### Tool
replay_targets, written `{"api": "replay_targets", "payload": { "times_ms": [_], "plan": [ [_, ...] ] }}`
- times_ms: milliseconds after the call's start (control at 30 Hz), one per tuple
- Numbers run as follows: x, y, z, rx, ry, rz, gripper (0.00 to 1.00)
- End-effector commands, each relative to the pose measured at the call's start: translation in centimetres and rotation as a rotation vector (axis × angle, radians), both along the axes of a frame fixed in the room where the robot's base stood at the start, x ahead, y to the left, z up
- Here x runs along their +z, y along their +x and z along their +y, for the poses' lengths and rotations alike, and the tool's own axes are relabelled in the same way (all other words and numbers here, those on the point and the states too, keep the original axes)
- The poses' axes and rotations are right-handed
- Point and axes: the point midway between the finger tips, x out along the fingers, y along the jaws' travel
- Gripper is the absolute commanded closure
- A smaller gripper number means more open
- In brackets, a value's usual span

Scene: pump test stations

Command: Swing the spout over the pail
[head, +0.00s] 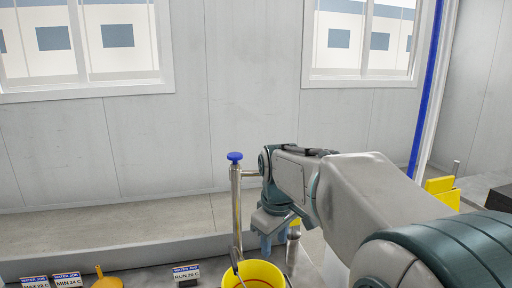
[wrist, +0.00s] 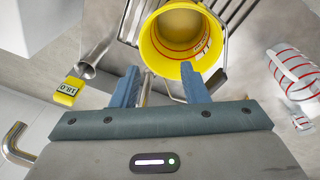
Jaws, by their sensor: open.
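In the head view a metal standpipe (head: 236,208) with a blue knob (head: 235,157) stands behind the yellow pail (head: 255,273). A short horizontal pipe (head: 250,173) leaves it to the right and goes behind my arm, so the spout's end is hidden there. My gripper (head: 268,243) is open, pointing down, right of the standpipe. In the wrist view my open gripper (wrist: 160,87) has a thin metal rod (wrist: 146,90) showing between its fingers; I cannot tell whether they touch. The pail (wrist: 157,62) lies past the fingertips, its inside visible.
A metal tube (wrist: 92,62) and a yellow display reading 18.0 (wrist: 68,91) are left in the wrist view, with a bent pipe (wrist: 14,143) below. A clear jug with red rings (wrist: 297,76) is right. Labels (head: 186,274) and a yellow funnel (head: 100,278) stand at front left.

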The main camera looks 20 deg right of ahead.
Motion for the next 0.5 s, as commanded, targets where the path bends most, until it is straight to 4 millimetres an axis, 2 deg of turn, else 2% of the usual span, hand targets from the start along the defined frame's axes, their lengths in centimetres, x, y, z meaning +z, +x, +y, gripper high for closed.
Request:
{"api": "replay_targets", "payload": {
  "times_ms": [33,200,400,500],
  "plan": [
    [3.7,2.3,-0.7,0.063,-0.014,0.001,0.59],
    [10.9,8.6,-3.2,0.309,-0.065,0.005,0.59],
    [17.5,14.6,-6.6,0.576,-0.118,0.009,0.59],
    [19.5,16.6,-8.1,0.679,-0.138,0.011,0.59]
  ]
}}
